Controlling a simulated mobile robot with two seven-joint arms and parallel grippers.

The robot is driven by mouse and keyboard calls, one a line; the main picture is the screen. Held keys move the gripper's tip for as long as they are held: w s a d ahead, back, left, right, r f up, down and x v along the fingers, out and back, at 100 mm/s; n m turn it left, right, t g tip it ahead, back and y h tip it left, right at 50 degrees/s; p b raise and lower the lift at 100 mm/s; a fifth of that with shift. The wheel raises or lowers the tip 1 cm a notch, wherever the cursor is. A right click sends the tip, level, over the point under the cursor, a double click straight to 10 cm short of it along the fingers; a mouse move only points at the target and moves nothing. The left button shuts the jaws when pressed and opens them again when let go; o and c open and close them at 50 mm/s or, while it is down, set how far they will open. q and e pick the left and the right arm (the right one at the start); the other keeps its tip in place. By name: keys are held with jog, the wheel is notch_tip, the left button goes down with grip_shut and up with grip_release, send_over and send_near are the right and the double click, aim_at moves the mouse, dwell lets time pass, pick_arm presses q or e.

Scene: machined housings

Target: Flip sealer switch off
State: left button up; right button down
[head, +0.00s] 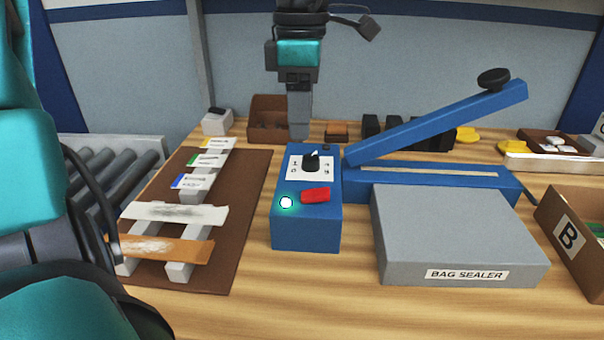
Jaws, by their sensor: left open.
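The bag sealer (308,230) stands mid-table, a blue control box with a raised blue sealing arm (440,122) to its right. On the box top are a red switch (316,195), a glowing green-white lamp (286,202) to its left, and a black dial (311,161) on a white numbered plate behind. Which way the switch is tipped is too small to tell. My left gripper (299,132) points down at the back edge of the box, behind the dial and apart from the switch. It is open, seen edge-on, with nothing visible in it. My right gripper is not in view.
A grey block labelled BAG SEALER (455,240) stands at the front right. A cardboard box marked B (568,237) is at the right edge. A brown board (235,225) with strips and pouches lies left. Grey rollers (100,170) are farther left. Bare table shows in front.

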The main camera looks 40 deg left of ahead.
aim_at(301, 195)
pick_arm(q)
notch_tip(301, 195, down, 12)
jog(key=shift+s+d+r+b, duration=0.1)
jog(key=shift+r+b, duration=0.15)
jog(key=shift+b, duration=0.65)
jog(key=shift+f, duration=0.65)
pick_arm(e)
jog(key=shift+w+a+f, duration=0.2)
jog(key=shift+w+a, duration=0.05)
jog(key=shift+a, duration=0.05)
pick_arm(q)
jog(key=shift+c, duration=0.2)
